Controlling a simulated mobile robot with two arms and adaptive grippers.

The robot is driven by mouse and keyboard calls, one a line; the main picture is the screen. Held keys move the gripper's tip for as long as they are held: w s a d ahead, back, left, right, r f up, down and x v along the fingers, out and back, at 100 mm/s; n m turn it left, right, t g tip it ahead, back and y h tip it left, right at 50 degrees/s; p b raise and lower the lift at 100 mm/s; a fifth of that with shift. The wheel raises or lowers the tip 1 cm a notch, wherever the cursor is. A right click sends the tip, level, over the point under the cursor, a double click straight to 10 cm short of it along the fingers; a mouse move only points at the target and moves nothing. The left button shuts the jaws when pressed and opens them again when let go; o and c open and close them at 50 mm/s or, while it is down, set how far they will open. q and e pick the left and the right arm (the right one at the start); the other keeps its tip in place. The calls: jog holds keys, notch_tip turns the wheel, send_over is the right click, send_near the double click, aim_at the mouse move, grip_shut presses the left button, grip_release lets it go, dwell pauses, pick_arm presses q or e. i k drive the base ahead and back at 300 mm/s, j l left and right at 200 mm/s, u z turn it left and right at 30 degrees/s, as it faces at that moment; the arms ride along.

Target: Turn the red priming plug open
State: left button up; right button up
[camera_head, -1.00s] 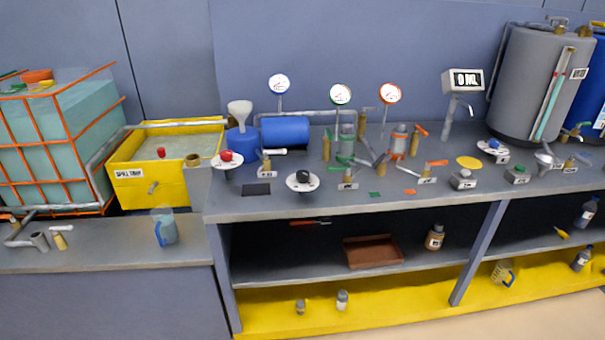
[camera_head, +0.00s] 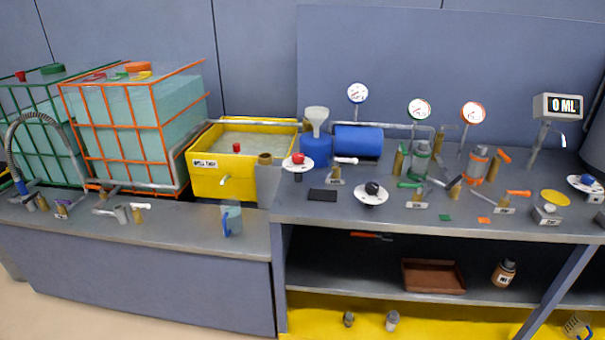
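A red round knob (camera_head: 298,159) sits on a white disc on a short post at the left end of the workbench. It stands in front of a blue container (camera_head: 316,150) with a white funnel, beside a blue horizontal cylinder (camera_head: 358,140). Another red cap (camera_head: 21,75) is on the green-framed tank at far left. I cannot tell from the picture which red part is the priming plug, or whether any is turned. Neither of my grippers is in view.
An orange-framed tank (camera_head: 140,125) stands left of the spill tray. A clear blue jug (camera_head: 231,220) stands on the lower counter (camera_head: 180,232). A black-knobbed dial (camera_head: 371,192), gauges, valves and a 0 ML display (camera_head: 558,107) are on the bench. The floor in front is clear.

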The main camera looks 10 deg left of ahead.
aim_at(297, 158)
jog(key=i+j, duration=0.4)
jog(key=j, duration=0.2)
jog(key=i+j+z, duration=0.1)
jog(key=i+j, duration=0.1)
jog(key=j, duration=0.1)
